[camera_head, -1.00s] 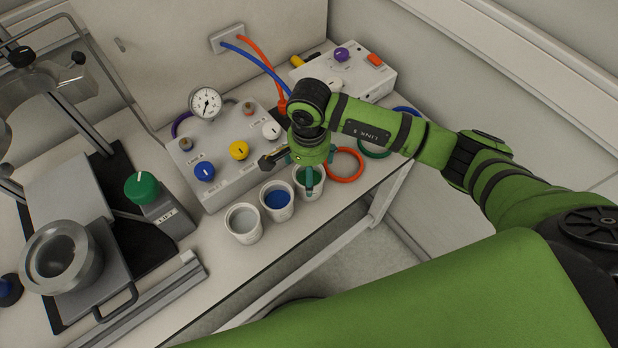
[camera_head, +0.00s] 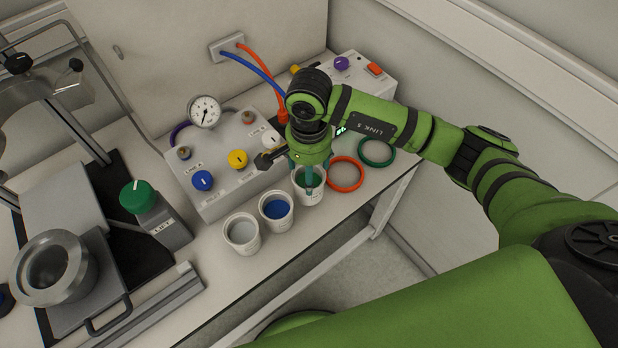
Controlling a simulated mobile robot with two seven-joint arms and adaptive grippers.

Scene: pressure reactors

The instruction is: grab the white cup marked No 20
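Three white cups stand in a row along the front of the bench. The left cup (camera_head: 242,235) has pale grey contents, the middle cup (camera_head: 277,211) blue, and the right cup (camera_head: 309,193) green. Their markings are too small to read, so I cannot tell which is No 20. My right gripper (camera_head: 309,180) points down at the green cup, with one teal finger overlapping its mouth. Its other fingers are partly hidden by the wrist, and I cannot tell whether it touches the cup. My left gripper is not in view.
A control box (camera_head: 222,172) with coloured knobs and a gauge (camera_head: 204,111) stands behind the cups. Red (camera_head: 346,188) and green (camera_head: 377,165) rings lie right of the cups. A lift stand with a metal vessel (camera_head: 52,268) is at left. The bench's front edge is close to the cups.

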